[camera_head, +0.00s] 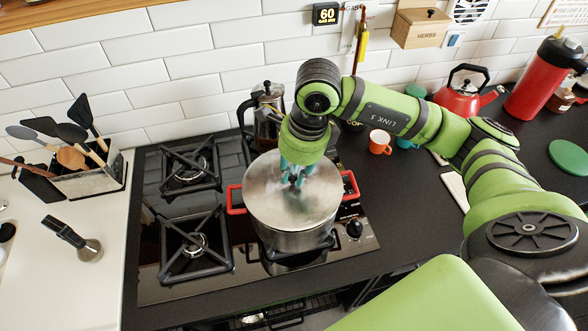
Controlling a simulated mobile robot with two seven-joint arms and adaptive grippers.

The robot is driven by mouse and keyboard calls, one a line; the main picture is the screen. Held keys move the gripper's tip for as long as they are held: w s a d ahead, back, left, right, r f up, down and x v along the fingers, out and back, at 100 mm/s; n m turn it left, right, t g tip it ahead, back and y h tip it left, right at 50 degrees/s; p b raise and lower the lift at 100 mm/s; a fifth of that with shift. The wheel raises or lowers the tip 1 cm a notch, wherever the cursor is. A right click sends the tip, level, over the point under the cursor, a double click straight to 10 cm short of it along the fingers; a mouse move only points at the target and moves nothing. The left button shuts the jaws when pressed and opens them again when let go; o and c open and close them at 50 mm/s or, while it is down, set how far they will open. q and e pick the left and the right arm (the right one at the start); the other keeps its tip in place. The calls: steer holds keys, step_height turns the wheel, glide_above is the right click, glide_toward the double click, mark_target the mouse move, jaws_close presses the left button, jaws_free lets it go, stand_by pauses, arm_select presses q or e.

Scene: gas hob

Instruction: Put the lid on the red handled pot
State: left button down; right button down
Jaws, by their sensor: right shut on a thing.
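The steel pot (287,240) with red handles stands on the right front burner of the gas hob. Its round silver lid (262,205) covers the pot's mouth, roughly level and lined up with the rim. I cannot tell whether a small gap is left between lid and rim. My right gripper (294,184) points down over the middle of the lid and is shut on it, at its centre. The lid's knob is hidden by the fingers. My left gripper is not in view.
A coffee maker (267,112) stands close behind the pot. An orange mug (380,142) and a red kettle (461,93) are to the right, partly beneath my right arm. A utensil holder (92,176) is at the left. The left burners (195,243) are empty.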

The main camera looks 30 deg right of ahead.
steer(key=shift+b, duration=0.65)
stand_by(1.3)
steer(key=shift+f+b, duration=0.15)
steer(key=shift+b, duration=0.65)
stand_by(0.8)
steer(key=c, duration=1)
jaws_free()
steer(key=o, duration=0.4)
steer(key=shift+o, duration=0.2)
